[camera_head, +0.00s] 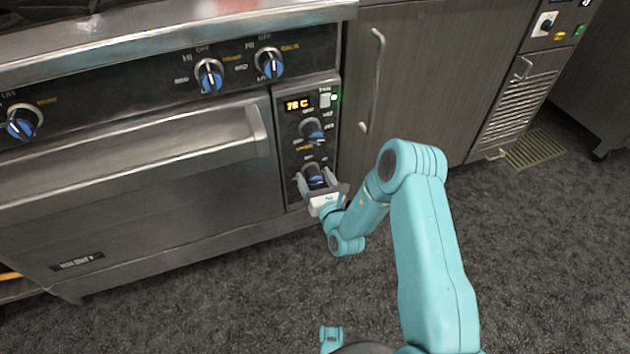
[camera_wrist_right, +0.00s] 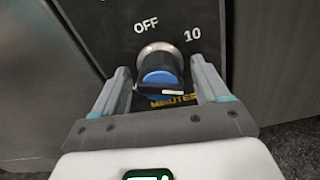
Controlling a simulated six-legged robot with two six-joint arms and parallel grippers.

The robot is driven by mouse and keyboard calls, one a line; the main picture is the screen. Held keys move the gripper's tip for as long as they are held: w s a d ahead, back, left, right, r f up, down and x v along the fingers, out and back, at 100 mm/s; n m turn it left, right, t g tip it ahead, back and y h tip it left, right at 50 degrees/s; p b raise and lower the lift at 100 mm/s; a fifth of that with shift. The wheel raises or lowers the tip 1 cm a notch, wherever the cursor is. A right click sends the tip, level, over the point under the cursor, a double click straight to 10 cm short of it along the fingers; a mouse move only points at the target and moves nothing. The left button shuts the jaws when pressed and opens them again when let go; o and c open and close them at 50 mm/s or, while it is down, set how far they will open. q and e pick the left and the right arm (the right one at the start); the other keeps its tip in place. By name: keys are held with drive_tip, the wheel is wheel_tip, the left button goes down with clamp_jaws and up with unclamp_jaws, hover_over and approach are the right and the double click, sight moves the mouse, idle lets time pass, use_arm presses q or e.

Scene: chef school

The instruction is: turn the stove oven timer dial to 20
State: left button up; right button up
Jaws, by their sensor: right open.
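The oven timer dial (camera_head: 313,174) is the lower blue-and-black knob on the stove's right-hand control panel. In the right wrist view the dial (camera_wrist_right: 160,72) shows a blue face with a white pointer line, under the marks "OFF" and "10", with "MINUTES" below; the 20 mark is not readable. My right gripper (camera_head: 315,183) is at the panel, fingers open, one on each side of the dial. In the right wrist view, gaps show between the fingers (camera_wrist_right: 162,85) and the knob. My left gripper is out of view.
Above the timer dial are another knob (camera_head: 311,130), a display (camera_head: 298,104) and a lit switch. The oven door handle (camera_head: 130,170) sticks out left of the panel. A wooden cabinet (camera_head: 430,70) stands to the right. The carpeted floor in front is clear.

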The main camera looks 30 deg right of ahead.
drive_tip(key=c, duration=1.1)
drive_tip(key=shift+o, duration=0.2)
drive_tip(key=shift+r+p, duration=0.1)
drive_tip(key=shift+p, duration=0.2)
drive_tip(key=shift+m, duration=0.7)
drive_tip(key=o, duration=1.1)
drive_tip(key=shift+c, duration=0.2)
